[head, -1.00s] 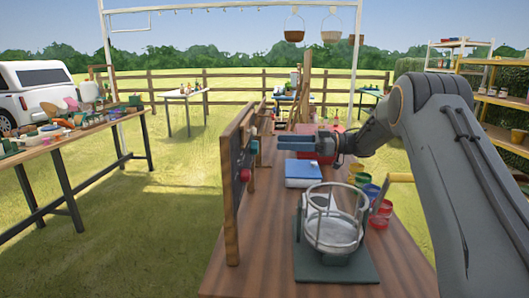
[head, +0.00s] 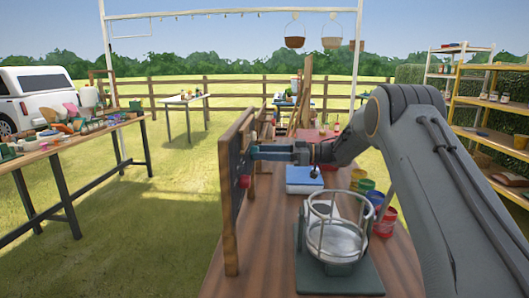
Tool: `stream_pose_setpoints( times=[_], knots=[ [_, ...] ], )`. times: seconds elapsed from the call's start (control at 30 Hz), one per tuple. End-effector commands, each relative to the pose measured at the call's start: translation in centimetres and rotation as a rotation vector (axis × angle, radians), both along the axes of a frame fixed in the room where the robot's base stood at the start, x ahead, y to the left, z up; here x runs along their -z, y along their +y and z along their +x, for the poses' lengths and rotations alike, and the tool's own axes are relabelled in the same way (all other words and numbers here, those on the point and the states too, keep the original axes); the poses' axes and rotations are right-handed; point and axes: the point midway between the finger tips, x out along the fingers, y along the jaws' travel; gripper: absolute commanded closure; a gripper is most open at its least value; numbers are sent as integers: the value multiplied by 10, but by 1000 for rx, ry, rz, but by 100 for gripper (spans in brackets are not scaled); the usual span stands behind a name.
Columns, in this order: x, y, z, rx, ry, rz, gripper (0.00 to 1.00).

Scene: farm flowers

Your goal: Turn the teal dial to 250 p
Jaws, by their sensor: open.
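The upright board (head: 231,215) stands at the left edge of the wooden bench, seen nearly edge-on. The teal dial (head: 254,152) sticks out from its right-hand face, partly covered by my gripper. My gripper (head: 261,152) has blue fingers that point left, with their tips at the dial. The jaws are open. I cannot tell whether the fingers stand around the dial or only touch it. A red knob (head: 244,181) sits lower and nearer on the board. No scale or mark on the dial can be read from here.
A glass vessel in a metal frame (head: 337,235) stands on a green base at the front of the bench. A blue-and-white box (head: 304,180) lies below my gripper. Several coloured pots (head: 386,222) stand to the right. Bare bench top lies between board and vessel.

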Motion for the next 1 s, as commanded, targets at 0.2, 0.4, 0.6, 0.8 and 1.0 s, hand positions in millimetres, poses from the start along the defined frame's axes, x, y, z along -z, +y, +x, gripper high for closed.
stream_pose_setpoints(
  times=[0.2, 0.4, 0.6, 0.8, 1.0],
  knots=[
    [0, 1, 0, 0, 0, 0, 45],
    [0, 1, 0, 0, 0, 0, 74],
    [0, 1, 0, 0, -4, 0, 85],
    [0, 1, 0, 0, -52, -2, 85],
    [1, 1, 0, 0, -173, -5, 85]
  ],
)
